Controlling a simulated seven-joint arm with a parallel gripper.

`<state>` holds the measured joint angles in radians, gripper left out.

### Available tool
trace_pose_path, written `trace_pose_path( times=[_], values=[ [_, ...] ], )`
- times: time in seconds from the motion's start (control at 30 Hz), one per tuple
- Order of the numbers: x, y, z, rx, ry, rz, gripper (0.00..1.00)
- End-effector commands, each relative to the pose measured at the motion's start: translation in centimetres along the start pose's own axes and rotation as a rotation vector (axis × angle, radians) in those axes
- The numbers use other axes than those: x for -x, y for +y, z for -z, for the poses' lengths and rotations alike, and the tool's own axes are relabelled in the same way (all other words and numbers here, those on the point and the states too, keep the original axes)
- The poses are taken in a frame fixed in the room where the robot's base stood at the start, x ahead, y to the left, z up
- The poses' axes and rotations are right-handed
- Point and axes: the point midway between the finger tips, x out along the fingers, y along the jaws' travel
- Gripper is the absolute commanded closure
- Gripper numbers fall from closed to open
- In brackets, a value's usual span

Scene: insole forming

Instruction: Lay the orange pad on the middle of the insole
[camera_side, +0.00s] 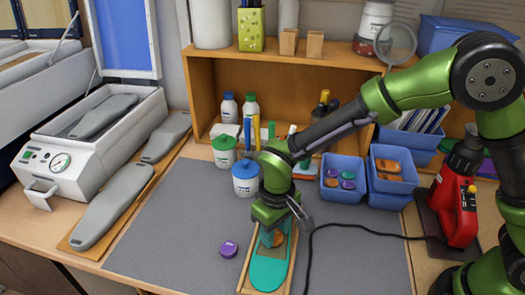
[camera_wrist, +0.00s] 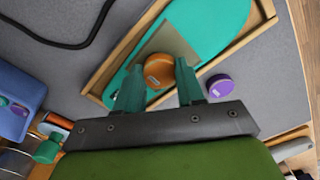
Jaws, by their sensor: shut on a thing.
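The teal insole (camera_side: 268,274) lies in a shallow wooden tray (camera_side: 243,272) on the grey mat; it also shows in the wrist view (camera_wrist: 213,18), with a grey-brown patch (camera_wrist: 180,40) across its middle. My gripper (camera_side: 272,236) is low over the insole, pointing down. In the wrist view its two teal fingers (camera_wrist: 159,72) are shut on the round orange pad (camera_wrist: 158,70). The orange pad (camera_side: 278,239) is partly hidden by the fingers in the side view. It overlaps the patch's edge in the wrist view; I cannot tell whether it touches the insole.
A purple pad (camera_side: 228,249) lies on the mat (camera_side: 180,222) left of the tray. Blue bins (camera_side: 343,178) with pads stand behind at right. White jars (camera_side: 246,180) stand behind my gripper. A black cable (camera_side: 350,228) crosses the mat at right.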

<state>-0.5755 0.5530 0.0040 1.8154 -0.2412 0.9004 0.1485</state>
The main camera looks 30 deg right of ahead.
Motion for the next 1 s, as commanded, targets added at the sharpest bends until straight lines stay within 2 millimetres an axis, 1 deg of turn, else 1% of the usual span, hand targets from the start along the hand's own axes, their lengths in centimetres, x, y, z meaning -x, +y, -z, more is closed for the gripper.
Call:
trace_pose_path(
  times=[1.0],
  values=[
    [-0.50, 0.00, -0.02, 0.000, -0.001, 0.000, 0.89]
  ],
)
